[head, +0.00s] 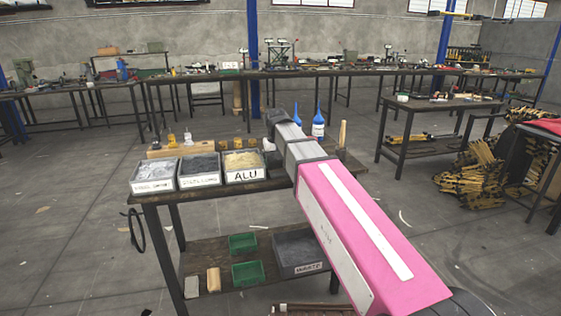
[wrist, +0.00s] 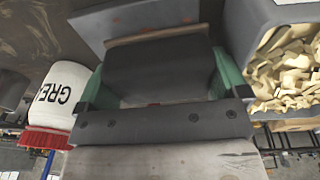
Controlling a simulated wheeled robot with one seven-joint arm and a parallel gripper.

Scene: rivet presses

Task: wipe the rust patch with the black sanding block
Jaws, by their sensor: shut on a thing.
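My gripper (wrist: 163,84) shows in the wrist view with its two green fingertips on either side of a dark block, the black sanding block (wrist: 160,66). It is shut on this block. A grey, flat-faced shape lies just beyond the block; I cannot tell whether they touch. In the head view my pink and grey arm reaches over the right part of the workbench (head: 160,196) and hides the gripper and the block. I cannot make out the rust patch for certain in either view. A brown, streaked surface shows at the upper left of the wrist view.
An ALU bin (head: 245,176) and two other labelled bins stand along the bench's front edge. Blue bottles (head: 318,128) stand behind my arm. In the wrist view, a white tub with a red lid (wrist: 68,90) is left and a bin of beige pieces (wrist: 262,95) right, both close.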

